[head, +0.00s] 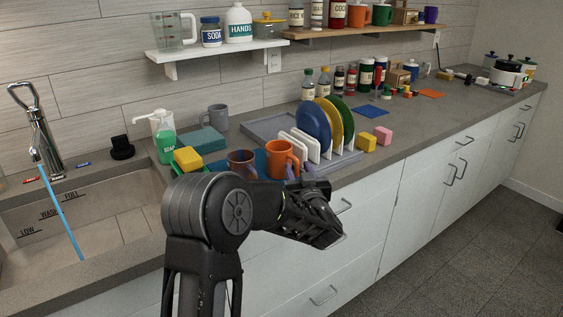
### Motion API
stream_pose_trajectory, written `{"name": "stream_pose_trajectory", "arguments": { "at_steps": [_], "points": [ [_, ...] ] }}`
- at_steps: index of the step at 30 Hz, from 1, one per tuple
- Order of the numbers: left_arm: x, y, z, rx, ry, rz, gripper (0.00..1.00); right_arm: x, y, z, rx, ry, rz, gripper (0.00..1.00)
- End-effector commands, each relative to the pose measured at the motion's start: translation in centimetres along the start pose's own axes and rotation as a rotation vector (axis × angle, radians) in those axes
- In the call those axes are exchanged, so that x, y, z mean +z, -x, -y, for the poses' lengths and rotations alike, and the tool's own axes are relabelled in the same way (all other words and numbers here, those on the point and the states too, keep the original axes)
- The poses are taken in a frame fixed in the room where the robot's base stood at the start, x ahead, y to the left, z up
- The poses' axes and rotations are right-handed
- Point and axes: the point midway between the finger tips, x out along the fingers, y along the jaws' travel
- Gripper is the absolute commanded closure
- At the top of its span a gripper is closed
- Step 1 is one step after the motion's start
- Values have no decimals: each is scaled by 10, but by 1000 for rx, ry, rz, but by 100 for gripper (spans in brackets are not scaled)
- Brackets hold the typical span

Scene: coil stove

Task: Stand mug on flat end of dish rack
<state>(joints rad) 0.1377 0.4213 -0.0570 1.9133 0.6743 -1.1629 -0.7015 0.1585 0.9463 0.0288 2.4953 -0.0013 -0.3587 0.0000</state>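The grey dish rack (262,128) stands on the counter with a bare flat end at its left. Blue (312,124), yellow and green plates stand upright between its white dividers. An orange mug (281,160) stands at the counter's front, before the rack, with its handle to the right. A dark brown mug (242,164) is just left of it. A grey mug (216,117) stands farther back. My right gripper is out of view.
A sink (100,215) with a tall faucet is at the left. A soap bottle (165,140), yellow sponge (188,158) and teal cloth stack (203,139) lie beside it. Yellow (366,144) and pink (383,135) blocks sit right of the rack. A shelf (215,50) hangs above.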

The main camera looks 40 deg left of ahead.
Motion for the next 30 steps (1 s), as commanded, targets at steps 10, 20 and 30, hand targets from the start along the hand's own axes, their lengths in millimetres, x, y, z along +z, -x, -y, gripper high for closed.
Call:
{"name": "stream_pose_trajectory", "arguments": {
  "at_steps": [10,20,30],
  "points": [
    [0,-3,0,2,0,0,62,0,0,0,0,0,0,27],
    [0,-3,0,1,0,0,64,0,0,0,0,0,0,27],
    [0,-3,0,1,0,0,92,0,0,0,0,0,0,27]
  ]
}}
